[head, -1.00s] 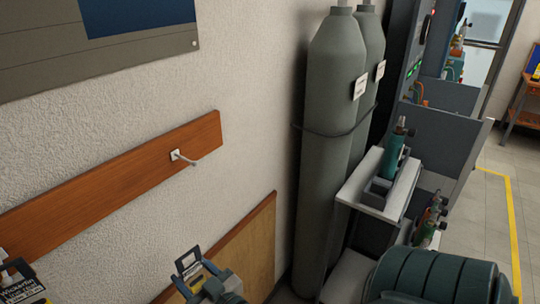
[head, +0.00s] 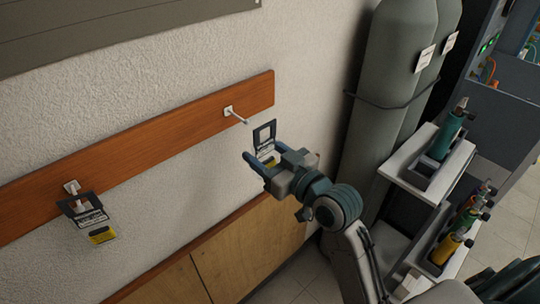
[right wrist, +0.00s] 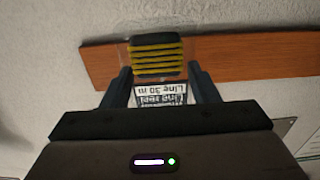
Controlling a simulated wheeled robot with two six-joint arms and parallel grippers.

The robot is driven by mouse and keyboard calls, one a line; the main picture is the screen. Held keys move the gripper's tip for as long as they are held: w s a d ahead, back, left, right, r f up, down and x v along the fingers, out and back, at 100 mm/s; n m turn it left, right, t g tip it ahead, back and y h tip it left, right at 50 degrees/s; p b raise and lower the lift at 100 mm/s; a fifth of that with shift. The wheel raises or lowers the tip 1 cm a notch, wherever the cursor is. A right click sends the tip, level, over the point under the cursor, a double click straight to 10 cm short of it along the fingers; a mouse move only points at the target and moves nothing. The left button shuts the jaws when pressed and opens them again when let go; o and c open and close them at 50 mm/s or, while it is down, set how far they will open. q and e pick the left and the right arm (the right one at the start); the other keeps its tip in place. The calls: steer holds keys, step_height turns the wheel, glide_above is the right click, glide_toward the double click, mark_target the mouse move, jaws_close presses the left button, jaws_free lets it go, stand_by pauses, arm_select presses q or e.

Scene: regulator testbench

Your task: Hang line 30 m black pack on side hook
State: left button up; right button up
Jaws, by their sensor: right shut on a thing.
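My right gripper (head: 262,160) is shut on a line pack (head: 265,140), held upright by its middle. The pack has a dark square hanger frame on top and a yellow part below. In the right wrist view the pack (right wrist: 158,94) shows upside down, with a white label reading "Line 30 m" and black and yellow bands. A bare metal hook (head: 237,115) sticks out of the wooden rail (head: 150,151). The hanger frame is just right of and below the hook's tip, apparently apart from it. My left gripper is not in view.
Another pack (head: 90,218) with a yellow lower part hangs from a hook at the rail's left. Grey gas cylinders (head: 395,70) and a shelf (head: 420,180) with small cylinders stand to the right. Wooden panels (head: 235,250) cover the lower wall.

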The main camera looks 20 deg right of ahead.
steer(key=f+b+x, duration=0.1)
steer(key=x, duration=0.7)
steer(key=shift+b, duration=0.3)
stand_by(0.4)
steer(key=shift+w+a+f, duration=0.1)
steer(key=shift+f, duration=0.05)
stand_by(0.5)
steer(key=o, duration=1.1)
